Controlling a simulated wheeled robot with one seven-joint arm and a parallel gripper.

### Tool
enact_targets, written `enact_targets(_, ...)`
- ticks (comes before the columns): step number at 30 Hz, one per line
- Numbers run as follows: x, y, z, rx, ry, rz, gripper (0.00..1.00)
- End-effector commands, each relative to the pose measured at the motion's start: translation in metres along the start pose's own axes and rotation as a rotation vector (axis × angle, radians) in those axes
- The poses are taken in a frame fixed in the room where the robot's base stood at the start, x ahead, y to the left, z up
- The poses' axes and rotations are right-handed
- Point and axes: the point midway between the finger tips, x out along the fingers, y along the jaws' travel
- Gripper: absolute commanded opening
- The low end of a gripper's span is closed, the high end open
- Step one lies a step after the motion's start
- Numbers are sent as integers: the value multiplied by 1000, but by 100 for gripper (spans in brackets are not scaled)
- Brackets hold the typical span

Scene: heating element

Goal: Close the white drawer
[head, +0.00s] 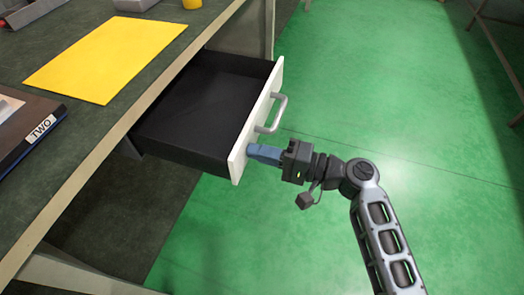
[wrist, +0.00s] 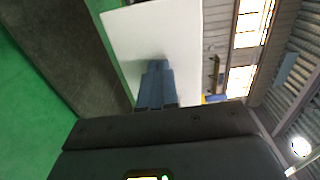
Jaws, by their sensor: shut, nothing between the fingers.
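The white drawer (head: 237,165) is pulled out from under the workbench. Its black inside is empty. A grey bar handle (head: 277,113) is on its white front. My gripper (head: 250,150) is shut and empty, with its blue fingertips at the drawer front, below and left of the handle in the head view. In the wrist view the white front (wrist: 130,40) fills the upper middle, and the fingertips (wrist: 158,64) point at it and look to be at or very near its surface. Whether they touch it cannot be told for certain.
The dark workbench top (head: 40,120) holds a yellow sheet (head: 105,58) and a dark binder marked TWO (head: 28,125). A small yellow object (head: 192,3) is at the back. The green floor (head: 390,90) around my arm is clear.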

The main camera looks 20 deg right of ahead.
Motion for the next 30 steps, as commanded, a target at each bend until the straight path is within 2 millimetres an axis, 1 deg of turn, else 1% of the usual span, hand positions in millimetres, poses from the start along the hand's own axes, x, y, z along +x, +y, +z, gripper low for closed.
enact_targets(5, 20, 1, 0, -3, -2, -1, 0)
enact_targets(8, 42, 1, 0, -4, -4, -3, 0)
enact_targets(11, 70, 2, 1, -5, -5, -2, 0)
enact_targets(18, 144, 3, 1, -5, -5, -2, 0)
enact_targets(21, 171, 3, 1, -4, -4, -3, 0)
enact_targets(24, 194, 3, 1, -4, -4, -2, 0)
enact_targets(27, 212, 2, 1, -3, -3, -2, 0)
enact_targets(30, 225, 2, 0, -2, -2, -1, 0)
